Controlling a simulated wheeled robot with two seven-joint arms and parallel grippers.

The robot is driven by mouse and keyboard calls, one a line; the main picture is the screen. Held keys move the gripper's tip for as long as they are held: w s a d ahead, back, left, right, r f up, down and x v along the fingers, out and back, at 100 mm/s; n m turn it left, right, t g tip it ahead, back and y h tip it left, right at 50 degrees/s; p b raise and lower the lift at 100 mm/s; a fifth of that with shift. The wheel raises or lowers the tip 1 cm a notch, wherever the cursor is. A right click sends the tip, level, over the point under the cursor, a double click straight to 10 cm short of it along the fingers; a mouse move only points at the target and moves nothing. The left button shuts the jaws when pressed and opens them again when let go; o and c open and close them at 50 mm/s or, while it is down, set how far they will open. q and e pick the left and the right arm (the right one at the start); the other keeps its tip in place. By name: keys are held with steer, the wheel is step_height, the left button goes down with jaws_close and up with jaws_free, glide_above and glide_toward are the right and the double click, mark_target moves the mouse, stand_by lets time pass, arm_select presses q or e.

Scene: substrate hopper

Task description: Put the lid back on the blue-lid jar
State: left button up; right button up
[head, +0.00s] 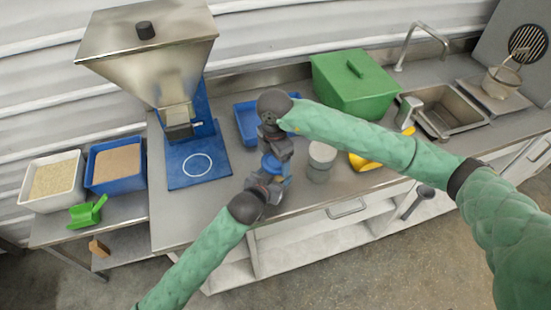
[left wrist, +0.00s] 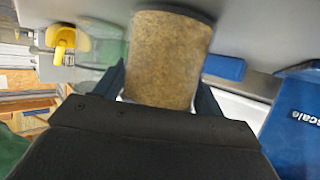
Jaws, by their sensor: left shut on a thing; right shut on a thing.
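The jar (left wrist: 170,58), with brown grainy contents, sits between my left gripper's (left wrist: 165,85) fingers in the left wrist view. A dark rim shows at its far end. In the head view my left gripper (head: 268,184) is shut on it, and the jar is mostly hidden. The blue lid (head: 271,164) shows between my two grippers there. My right gripper (head: 276,150) is shut on the lid, just above my left gripper. The right fingertips are partly hidden by the wrist. Whether lid and jar touch, I cannot tell.
A grey-lidded jar (head: 321,156) stands close to the right. A blue tray (head: 246,122) and green bin (head: 352,85) are behind. The hopper (head: 160,60) with its blue base (head: 185,180) stands left. A yellow thing (head: 363,163) lies beneath my right arm.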

steer(key=m, duration=0.3)
steer(key=o, duration=1.1)
steer(key=shift+w+r, duration=0.1)
steer(key=shift+r, duration=2.15)
steer(key=shift+c, duration=0.4)
